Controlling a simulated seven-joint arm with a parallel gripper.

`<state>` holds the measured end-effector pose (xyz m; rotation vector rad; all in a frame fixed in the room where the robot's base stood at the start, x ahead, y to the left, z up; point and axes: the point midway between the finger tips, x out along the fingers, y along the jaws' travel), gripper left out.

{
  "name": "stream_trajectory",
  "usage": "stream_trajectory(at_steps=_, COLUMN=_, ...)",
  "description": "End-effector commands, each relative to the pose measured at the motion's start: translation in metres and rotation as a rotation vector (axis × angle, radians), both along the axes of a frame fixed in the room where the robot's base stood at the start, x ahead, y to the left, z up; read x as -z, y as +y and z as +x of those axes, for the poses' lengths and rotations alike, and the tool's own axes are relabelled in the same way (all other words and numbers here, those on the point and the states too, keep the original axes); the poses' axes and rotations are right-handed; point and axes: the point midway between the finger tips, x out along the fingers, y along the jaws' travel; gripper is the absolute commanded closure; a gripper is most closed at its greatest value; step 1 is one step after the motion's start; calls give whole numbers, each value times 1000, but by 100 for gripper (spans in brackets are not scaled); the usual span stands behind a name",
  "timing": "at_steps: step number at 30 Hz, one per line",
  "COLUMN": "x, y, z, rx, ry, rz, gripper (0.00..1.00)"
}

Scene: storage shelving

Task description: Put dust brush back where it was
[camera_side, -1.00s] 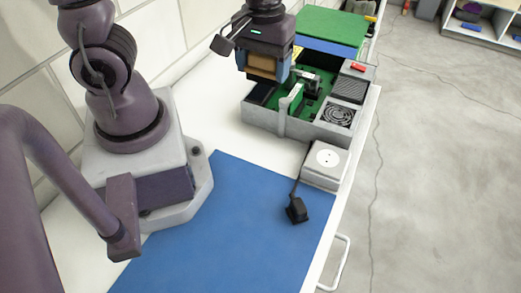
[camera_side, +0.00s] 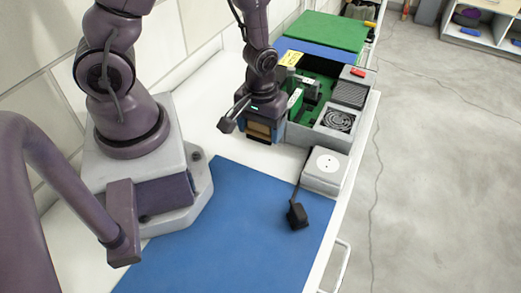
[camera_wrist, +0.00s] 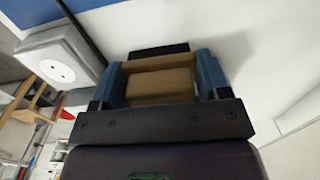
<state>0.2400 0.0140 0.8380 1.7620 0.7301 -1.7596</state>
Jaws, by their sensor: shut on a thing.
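The dust brush, a brown block with a black part at its far side, is between my blue fingers in the wrist view (camera_wrist: 160,84). It also shows in the side view (camera_side: 259,131), low beside the near left end of the grey case. My gripper (camera_side: 263,134) is shut on it, and the gripper also shows in the wrist view (camera_wrist: 160,75). The brush's dark underside is partly hidden, and I cannot tell whether it touches the white bench top.
The open grey case (camera_side: 300,137) with green boards and a fan stands to the right. A white socket box (camera_side: 326,168) with a cabled black plug (camera_side: 297,215) is nearer. A blue mat (camera_side: 225,235) covers the front. The white bench (camera_side: 222,148) left of my gripper is clear.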

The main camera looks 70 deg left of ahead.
Motion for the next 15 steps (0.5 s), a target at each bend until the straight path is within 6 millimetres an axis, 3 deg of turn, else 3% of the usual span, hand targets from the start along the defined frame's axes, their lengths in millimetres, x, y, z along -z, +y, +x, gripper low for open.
stream_trajectory(at_steps=15, x=56, y=0, z=-1, rx=-2, ry=4, rz=-1, gripper=53)
